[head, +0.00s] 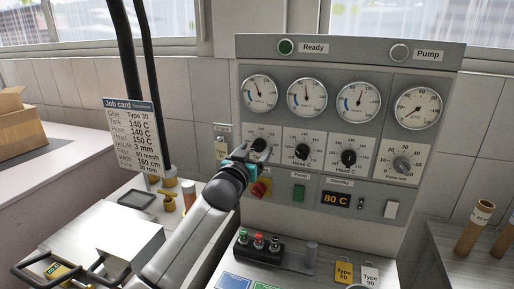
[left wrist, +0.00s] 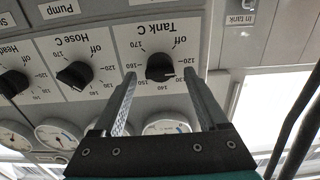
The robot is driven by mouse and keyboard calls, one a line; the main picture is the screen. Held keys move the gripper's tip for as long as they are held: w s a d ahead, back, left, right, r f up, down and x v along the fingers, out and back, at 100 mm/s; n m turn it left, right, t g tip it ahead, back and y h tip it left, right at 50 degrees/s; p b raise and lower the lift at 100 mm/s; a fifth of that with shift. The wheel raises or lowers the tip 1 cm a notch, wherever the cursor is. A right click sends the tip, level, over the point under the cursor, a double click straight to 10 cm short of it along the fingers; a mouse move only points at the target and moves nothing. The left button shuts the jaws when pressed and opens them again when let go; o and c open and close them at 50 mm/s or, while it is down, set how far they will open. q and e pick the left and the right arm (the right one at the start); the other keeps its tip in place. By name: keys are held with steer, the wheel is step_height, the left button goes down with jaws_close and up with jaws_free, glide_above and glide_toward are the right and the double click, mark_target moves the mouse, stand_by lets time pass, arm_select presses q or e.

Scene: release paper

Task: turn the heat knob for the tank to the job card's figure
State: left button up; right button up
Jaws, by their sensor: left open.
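The Tank C knob (left wrist: 160,74) is black on a white dial plate, upside down in the left wrist view. Its pointer setting is hard to read. In the head view the knob (head: 259,145) is partly hidden by my left gripper (head: 250,154). That gripper is open, its two fingers (left wrist: 160,80) pointing at the panel on either side of the knob; whether they touch it I cannot tell. The job card (head: 131,135) at the left reads Tank 140 C, Hose 140 C, Head 150 C. My right gripper is out of view.
The Hose C knob (head: 302,151) and Head C knob (head: 348,157) sit right of the tank knob. A red knob on yellow (head: 261,188) is just below my gripper. Gauges (head: 260,94) are above.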

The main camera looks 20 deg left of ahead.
arm_select(q)
steer(key=shift+w, duration=1.05)
steer(key=shift+c, duration=0.2)
jaws_close()
